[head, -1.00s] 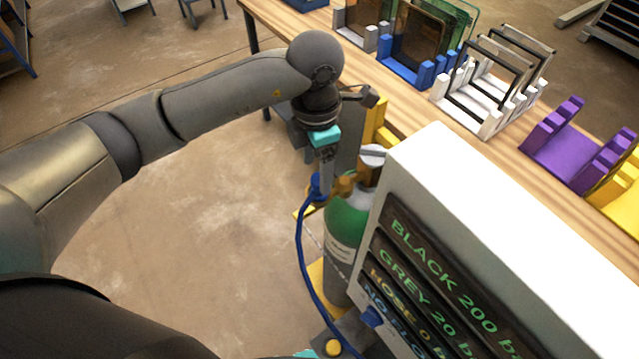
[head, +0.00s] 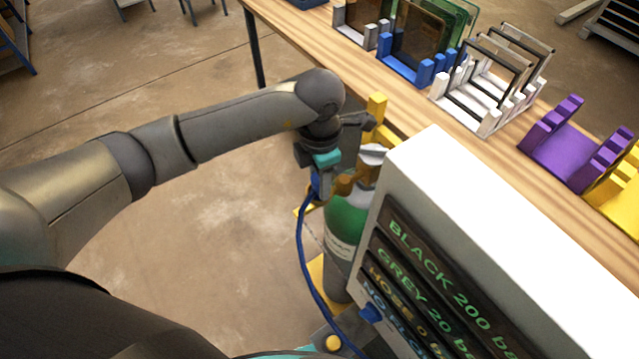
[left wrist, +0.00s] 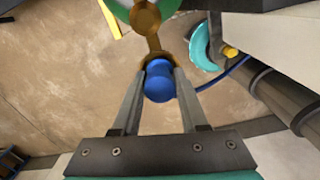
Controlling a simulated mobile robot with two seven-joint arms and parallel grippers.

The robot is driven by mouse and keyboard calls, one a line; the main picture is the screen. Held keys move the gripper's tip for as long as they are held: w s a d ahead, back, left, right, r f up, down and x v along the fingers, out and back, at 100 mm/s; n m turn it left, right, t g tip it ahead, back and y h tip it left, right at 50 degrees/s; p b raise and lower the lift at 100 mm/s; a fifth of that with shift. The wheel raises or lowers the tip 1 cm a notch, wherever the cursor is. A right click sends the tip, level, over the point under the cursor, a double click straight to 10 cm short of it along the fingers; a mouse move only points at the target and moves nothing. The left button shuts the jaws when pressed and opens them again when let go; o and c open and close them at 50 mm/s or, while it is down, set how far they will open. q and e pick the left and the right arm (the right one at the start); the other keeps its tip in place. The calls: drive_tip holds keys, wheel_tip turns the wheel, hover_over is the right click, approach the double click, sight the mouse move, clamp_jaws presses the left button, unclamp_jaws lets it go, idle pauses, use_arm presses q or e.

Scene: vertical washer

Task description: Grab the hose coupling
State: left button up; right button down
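The blue hose coupling (head: 315,187) sits at the brass valve (head: 346,182) of the green-and-grey gas cylinder (head: 346,222), with a blue hose (head: 303,245) hanging from it. In the left wrist view the coupling (left wrist: 158,82) lies between the two fingers of my left gripper (left wrist: 161,76). The fingers stand apart, one on each side of it; whether they touch it is hard to tell. In the head view my left gripper (head: 320,174) points down at the coupling and its fingertips are mostly hidden. My right gripper is not in view.
A white panel box (head: 480,230) with green lettering stands close right of the cylinder. Behind is a wooden table (head: 400,108) with blue, white, purple and yellow racks. A yellow post (head: 376,110) rises behind the valve. The floor to the left is clear.

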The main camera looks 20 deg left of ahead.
use_arm(q)
clamp_jaws()
drive_tip(key=shift+r, duration=0.1)
